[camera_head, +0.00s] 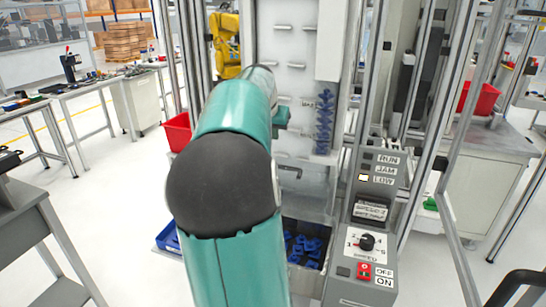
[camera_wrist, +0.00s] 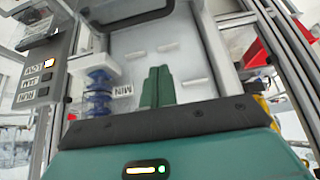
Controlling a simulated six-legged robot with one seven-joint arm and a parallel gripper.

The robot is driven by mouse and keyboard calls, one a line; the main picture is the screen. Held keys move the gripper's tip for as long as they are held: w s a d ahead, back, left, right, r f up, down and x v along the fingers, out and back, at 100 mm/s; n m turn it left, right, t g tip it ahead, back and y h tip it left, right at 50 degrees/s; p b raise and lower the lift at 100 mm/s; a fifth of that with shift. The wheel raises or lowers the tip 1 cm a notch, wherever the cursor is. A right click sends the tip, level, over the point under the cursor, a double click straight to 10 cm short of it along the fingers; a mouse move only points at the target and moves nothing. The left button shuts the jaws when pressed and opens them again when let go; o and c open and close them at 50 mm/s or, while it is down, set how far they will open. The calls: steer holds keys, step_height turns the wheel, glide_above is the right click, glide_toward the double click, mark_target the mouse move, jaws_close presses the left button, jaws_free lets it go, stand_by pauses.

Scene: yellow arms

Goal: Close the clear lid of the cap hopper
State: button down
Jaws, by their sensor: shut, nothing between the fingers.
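My gripper (camera_wrist: 158,86) shows in the wrist view as two green fingers pressed together with nothing between them. They are in front of the pale upright panel of the cap machine, beside a stack of blue caps (camera_wrist: 98,92) at the MIN mark. In the head view my green arm hides most of the gripper; a small green part (camera_head: 281,115) shows past it. The blue cap stack (camera_head: 325,122) stands right of it. A see-through grey panel (camera_head: 308,182), possibly the clear lid, is below. I cannot tell its angle or any contact with it.
A bin with blue parts (camera_head: 305,246) sits low under the panel. A control box (camera_head: 366,245) with a knob and the RUN, JAM and LOW lamps stands to the right; LOW is lit. Metal frame posts (camera_head: 445,150) flank the machine. Open floor lies left.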

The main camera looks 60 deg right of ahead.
step_height(320, 180, down, 9)
steer(key=d, duration=0.2)
steer(key=shift+f, duration=0.2)
stand_by(0.5)
steer(key=shift+a, duration=0.15)
stand_by(0.4)
steer(key=shift+a+r, duration=0.1)
